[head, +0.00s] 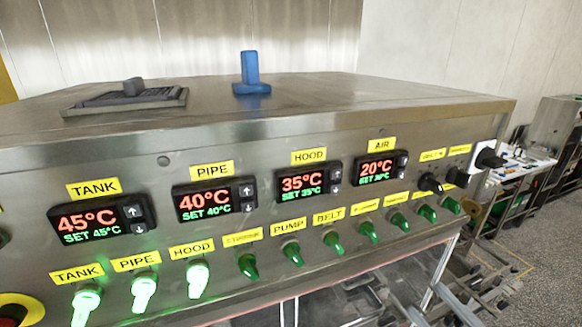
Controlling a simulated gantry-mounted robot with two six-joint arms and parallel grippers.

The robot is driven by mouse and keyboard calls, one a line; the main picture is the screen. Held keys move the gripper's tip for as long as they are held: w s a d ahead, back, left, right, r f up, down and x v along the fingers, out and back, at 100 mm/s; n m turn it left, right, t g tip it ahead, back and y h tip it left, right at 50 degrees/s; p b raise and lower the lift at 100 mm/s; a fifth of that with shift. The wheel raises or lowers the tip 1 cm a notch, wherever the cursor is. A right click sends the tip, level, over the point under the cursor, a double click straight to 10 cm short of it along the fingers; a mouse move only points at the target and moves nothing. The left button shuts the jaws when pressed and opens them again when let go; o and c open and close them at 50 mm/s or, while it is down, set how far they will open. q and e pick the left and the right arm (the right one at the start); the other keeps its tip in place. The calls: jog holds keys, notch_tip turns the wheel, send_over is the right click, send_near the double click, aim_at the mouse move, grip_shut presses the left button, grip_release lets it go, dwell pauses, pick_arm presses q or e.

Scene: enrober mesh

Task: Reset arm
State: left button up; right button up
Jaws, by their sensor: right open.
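My right gripper (487,158) appears as a small white and black shape at the right end of the control panel (150,215). It is open, and nothing shows held in it. It overlaps the panel's right edge near two black knobs; I cannot tell whether it touches the panel. The nearer black knob (430,183) is clear of it. My left gripper is not in view.
Temperature displays reading 45, 40, 35 and 20°C line the panel, including the TANK display (95,222). Below are several green switches, the left ones lit. A blue upright part (250,72) and a dark grey vent (125,97) sit on top. A cluttered table (520,165) stands right.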

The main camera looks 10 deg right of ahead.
jog(key=a+r+n+y+p, duration=0.35)
jog(key=a+r, duration=0.25)
jog(key=r, duration=0.5)
jog(key=a+r+n+y+p, duration=0.2)
jog(key=a+r+p, duration=0.3)
jog(key=r, duration=0.6)
notch_tip(320, 180, up, 12)
jog(key=s+m+t+h+p, duration=0.1)
jog(key=m+t+h+p, duration=0.1)
jog(key=m+t+h, duration=0.3)
jog(key=d+m+h, duration=0.2)
jog(key=m, duration=0.1)
jog(key=d+m+t+h, duration=0.1)
jog(key=d+m+h, duration=0.1)
jog(key=m+h, duration=0.1)
jog(key=d+r+m+t+h, duration=0.1)
jog(key=d+m+h, duration=0.1)
jog(key=m, duration=0.3)
jog(key=shift+s+b, duration=0.2)
jog(key=shift+b, duration=0.1)
jog(key=shift+n, duration=0.25)
